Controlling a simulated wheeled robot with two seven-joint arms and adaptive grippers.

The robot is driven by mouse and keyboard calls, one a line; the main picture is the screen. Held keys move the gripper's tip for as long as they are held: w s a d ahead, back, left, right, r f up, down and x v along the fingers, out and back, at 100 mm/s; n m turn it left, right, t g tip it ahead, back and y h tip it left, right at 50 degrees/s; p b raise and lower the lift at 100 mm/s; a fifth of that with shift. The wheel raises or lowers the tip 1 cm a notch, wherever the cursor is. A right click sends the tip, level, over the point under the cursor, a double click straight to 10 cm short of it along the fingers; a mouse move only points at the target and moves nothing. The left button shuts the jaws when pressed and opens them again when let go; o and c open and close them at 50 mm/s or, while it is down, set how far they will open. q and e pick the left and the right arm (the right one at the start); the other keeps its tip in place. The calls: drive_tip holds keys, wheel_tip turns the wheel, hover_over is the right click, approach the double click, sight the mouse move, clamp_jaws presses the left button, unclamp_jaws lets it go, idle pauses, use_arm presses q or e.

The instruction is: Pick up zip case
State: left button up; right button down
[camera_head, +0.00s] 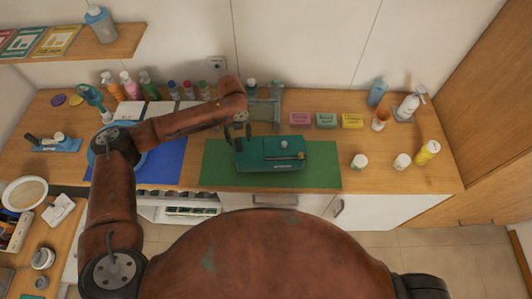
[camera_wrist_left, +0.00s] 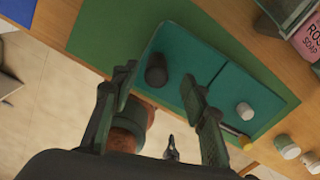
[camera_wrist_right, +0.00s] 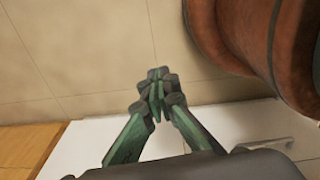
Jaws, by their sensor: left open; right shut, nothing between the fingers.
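A flat teal box (camera_head: 255,158) lies on the green mat (camera_head: 322,178) in the head view. It is the most case-like thing here, but I cannot make out a zip. In the left wrist view the teal box (camera_wrist_left: 185,50) shows a dividing line, a dark round piece (camera_wrist_left: 156,70) and a white knob (camera_wrist_left: 244,111). My left gripper (camera_head: 238,132) is open and empty over the box's left end. In its wrist view the fingers (camera_wrist_left: 158,80) stand either side of the dark piece, not closed on it. My right gripper (camera_wrist_right: 157,85) is shut and empty, away from the box.
Pink, green and yellow soap boxes (camera_head: 326,120) stand behind the mat's right side. White jars (camera_head: 359,160) stand right of the mat. A row of bottles (camera_head: 131,85) stands along the back. A blue mat (camera_head: 165,160) lies left. The cart edge is close in front of the box.

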sight(239, 144)
use_arm(q)
drive_tip(key=shift+s+a+f+p, duration=0.1)
drive_tip(key=shift+f+p, duration=0.2)
drive_tip(key=shift+f, duration=0.9)
drive_tip(key=shift+s+a+f+p, duration=0.1)
drive_tip(key=shift+f+p, duration=0.2)
drive_tip(key=shift+f, duration=0.9)
drive_tip(key=shift+c, duration=0.6)
clamp_jaws()
drive_tip(key=shift+r, duration=0.1)
